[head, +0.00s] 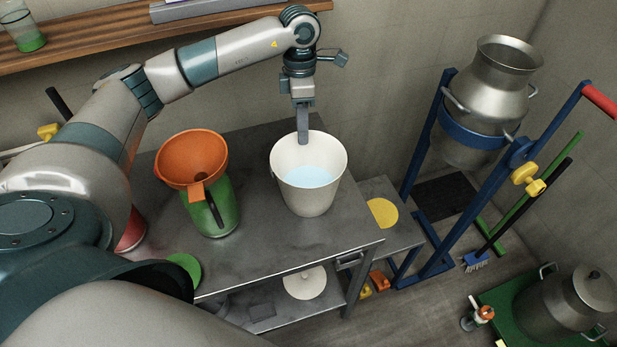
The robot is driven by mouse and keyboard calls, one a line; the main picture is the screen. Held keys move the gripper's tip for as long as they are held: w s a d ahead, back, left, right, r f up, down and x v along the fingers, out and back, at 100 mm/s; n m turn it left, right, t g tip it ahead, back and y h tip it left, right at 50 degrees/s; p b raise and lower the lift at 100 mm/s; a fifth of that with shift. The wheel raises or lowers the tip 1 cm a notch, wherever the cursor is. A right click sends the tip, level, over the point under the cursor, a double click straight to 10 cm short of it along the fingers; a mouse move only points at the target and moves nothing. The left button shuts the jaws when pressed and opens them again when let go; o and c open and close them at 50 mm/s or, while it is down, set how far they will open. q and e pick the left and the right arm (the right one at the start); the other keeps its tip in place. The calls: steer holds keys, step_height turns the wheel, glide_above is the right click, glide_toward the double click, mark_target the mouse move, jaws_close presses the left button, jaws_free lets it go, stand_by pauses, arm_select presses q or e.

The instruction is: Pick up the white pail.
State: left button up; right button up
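The white pail (309,196) stands upright on the grey metal table, right of its middle, with pale blue liquid inside. My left gripper (303,138) points down at the pail's far rim. One finger shows in front of the far inner wall, its tip just below the rim and above the liquid. The other finger is hidden, so I cannot tell whether the gripper is closed on the rim. My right gripper is not in view.
A green jug (211,213) with an orange funnel (191,158) stands left of the pail. A blue frame (437,137) holding a metal milk can (492,88) stands to the right. A wooden shelf (110,37) runs along the wall. The table's front edge is clear.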

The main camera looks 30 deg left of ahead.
mark_target(305, 147)
arm_select(q)
steer(key=shift+f, duration=0.45)
steer(key=shift+d+f+p, duration=0.15)
steer(key=shift+f+p, duration=0.3)
steer(key=shift+p, duration=0.1)
steer(key=f+p, duration=0.1)
steer(key=f, duration=0.2)
steer(key=shift+d+p, duration=0.2)
steer(key=shift+p, duration=0.2)
steer(key=shift+f, duration=0.65)
jaws_close()
